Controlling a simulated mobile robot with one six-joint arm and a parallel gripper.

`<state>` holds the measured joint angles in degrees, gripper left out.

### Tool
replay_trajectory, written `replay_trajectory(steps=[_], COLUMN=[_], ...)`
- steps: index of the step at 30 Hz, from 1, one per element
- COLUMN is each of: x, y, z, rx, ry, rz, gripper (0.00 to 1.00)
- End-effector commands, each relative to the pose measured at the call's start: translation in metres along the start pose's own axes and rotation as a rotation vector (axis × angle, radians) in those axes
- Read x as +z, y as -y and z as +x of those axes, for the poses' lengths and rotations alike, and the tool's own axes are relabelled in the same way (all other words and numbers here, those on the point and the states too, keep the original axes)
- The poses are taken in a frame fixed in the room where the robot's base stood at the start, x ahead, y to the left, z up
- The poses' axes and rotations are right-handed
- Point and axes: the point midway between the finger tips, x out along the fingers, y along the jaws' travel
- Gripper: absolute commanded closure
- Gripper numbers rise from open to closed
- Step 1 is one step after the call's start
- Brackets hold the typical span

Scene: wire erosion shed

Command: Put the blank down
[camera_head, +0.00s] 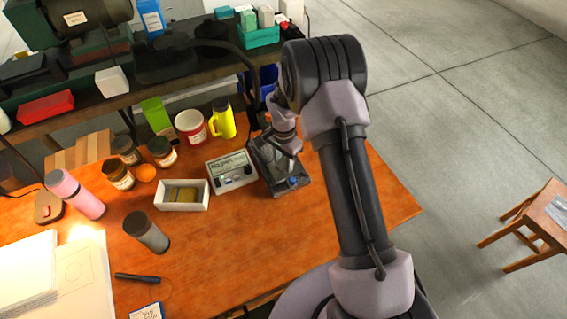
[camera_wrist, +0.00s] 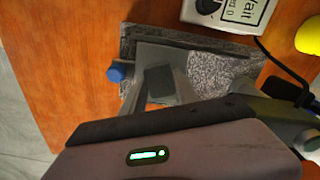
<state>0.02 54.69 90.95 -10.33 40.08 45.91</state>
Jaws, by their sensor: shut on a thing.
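My gripper (camera_head: 287,158) is low over a small dark-framed fixture at the right part of the wooden table. The fixture (camera_wrist: 215,64) shows a speckled grey surface and a blue knob (camera_wrist: 119,72) in the wrist view; the knob also shows in the head view (camera_head: 292,182). My gripper is shut on what looks like the blank (camera_wrist: 160,84), a small dark grey square piece over the fixture. The fingers and arm hide most of it, and I cannot tell whether it touches the surface.
A white tray (camera_head: 169,197), a yellow jug (camera_head: 222,121) and a red-and-white tin (camera_head: 190,126) are near. A cable (camera_wrist: 285,67) runs beside the fixture. The table's front right is clear.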

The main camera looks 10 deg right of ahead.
Motion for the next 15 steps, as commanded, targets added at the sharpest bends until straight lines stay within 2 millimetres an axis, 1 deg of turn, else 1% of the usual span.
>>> replay_trajectory(steps=[1, 6, 10, 11, 13, 14, 15], x=[-0.0004, -0.0004, -0.0002, -0.0001, -0.0001, 0.0000, 0.0000], y=[0.0009, 0.0009, 0.0008, 0.0006, 0.0006, 0.0006, 0.0006], z=[0.0038, 0.0014, 0.0063, 0.0059, 0.0051, 0.0050, 0.0049], rx=[-0.002, -0.003, -0.003, -0.002, -0.002, -0.002, -0.002], ry=[-0.001, -0.002, -0.002, -0.002, -0.002, -0.002, -0.002], rz=[0.000, 0.000, 0.000, 0.000, 0.000, 0.000, 0.000], gripper=[1.00, 1.00, 1.00, 0.60, 0.46, 0.42, 0.42])
